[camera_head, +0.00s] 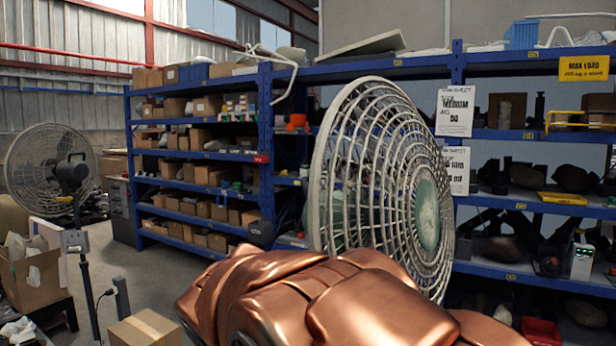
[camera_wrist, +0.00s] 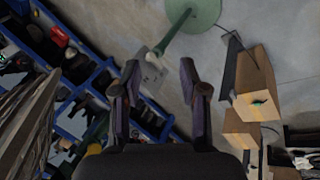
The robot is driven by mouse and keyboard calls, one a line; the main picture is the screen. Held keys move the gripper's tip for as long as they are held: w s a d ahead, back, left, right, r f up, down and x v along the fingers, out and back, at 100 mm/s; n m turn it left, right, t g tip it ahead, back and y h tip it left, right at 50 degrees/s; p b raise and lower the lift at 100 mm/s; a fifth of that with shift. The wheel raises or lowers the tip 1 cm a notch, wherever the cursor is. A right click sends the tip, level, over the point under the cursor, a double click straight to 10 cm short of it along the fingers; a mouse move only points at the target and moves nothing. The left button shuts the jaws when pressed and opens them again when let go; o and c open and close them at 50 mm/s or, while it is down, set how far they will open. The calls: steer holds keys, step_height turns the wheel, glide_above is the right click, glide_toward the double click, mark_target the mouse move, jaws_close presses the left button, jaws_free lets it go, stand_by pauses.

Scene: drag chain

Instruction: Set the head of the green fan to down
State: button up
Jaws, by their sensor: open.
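The green fan's head (camera_head: 385,185) is a large round pale wire cage with a green hub disc, in the middle of the head view. It faces mostly right; its exact tilt is hard to tell. My copper arm hides its lower part and its stand. In the wrist view, a green round base (camera_wrist: 196,12) and a green pole (camera_wrist: 176,30) show beyond the fingers, with a grey box (camera_wrist: 150,72) on the pole. Grey ribs, probably the cage (camera_wrist: 22,125), fill the left edge. My gripper (camera_wrist: 159,72) is open, with nothing seen held between its fingers.
Blue shelves (camera_head: 200,155) with boxes stand behind the fan and along the right. A second, dark-motored fan (camera_head: 50,165) stands far left. Cardboard boxes (camera_head: 145,328) lie on the floor at lower left. Bare floor (camera_head: 130,265) shows between them and the shelves.

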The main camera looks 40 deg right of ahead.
steer(key=w+d+r+m+h+p, duration=0.1)
steer(key=w+d+r+m+h, duration=0.5)
steer(key=w+d+r, duration=0.75)
steer(key=m+t+h+p, duration=0.2)
steer(key=m+h, duration=0.4)
steer(key=h, duration=0.1)
glide_toward(307, 178)
steer(key=w+d, duration=0.1)
steer(key=d, duration=0.4)
steer(key=d+p, duration=0.1)
steer(key=d, duration=0.2)
steer(key=d+p, duration=0.1)
steer(key=d, duration=0.1)
steer(key=shift+w+d+f+p, duration=0.15)
steer(key=shift+w+d+p, duration=0.15)
steer(key=shift+d+p, duration=0.05)
steer(key=shift+d+f, duration=0.1)
steer(key=shift+d, duration=0.45)
jaws_close()
